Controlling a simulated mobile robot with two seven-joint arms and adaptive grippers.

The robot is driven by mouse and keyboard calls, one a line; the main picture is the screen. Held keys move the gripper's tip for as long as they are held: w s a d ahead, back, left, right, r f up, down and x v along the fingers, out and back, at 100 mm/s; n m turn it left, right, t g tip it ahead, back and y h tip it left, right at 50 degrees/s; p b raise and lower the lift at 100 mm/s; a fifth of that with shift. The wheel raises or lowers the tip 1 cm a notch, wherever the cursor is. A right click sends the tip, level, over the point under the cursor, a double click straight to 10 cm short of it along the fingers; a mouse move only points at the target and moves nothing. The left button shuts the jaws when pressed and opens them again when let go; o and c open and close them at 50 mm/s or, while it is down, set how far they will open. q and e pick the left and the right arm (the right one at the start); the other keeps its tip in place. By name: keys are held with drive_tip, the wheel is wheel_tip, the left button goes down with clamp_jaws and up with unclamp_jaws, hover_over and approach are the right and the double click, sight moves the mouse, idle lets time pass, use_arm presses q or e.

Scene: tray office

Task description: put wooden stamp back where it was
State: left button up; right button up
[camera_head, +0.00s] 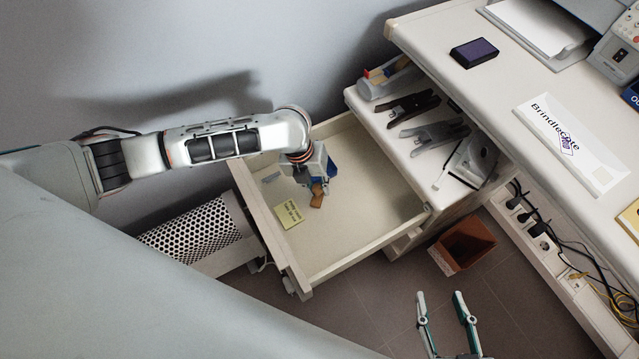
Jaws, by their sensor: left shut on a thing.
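The wooden stamp (317,196) shows as a small orange-brown piece under my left gripper (316,183), inside the open drawer (375,205). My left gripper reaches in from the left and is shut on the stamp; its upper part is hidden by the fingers. Whether the stamp touches the drawer floor I cannot tell. My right gripper (440,297) is open and empty over the floor at the bottom, apart from the drawer.
The drawer also holds a yellow note (289,213), a small grey-blue piece (271,178) and a blue thing (332,168) partly behind my gripper. Staplers (436,133) lie on the shelf above. A brown bin (463,245) stands on the floor. The drawer's right side is clear.

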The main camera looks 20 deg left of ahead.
use_arm(q)
drive_tip(key=shift+w+r, duration=0.1)
drive_tip(key=shift+r, duration=0.05)
drive_tip(key=shift+f, duration=0.2)
drive_tip(key=o, duration=0.9)
drive_tip(key=shift+c, duration=0.2)
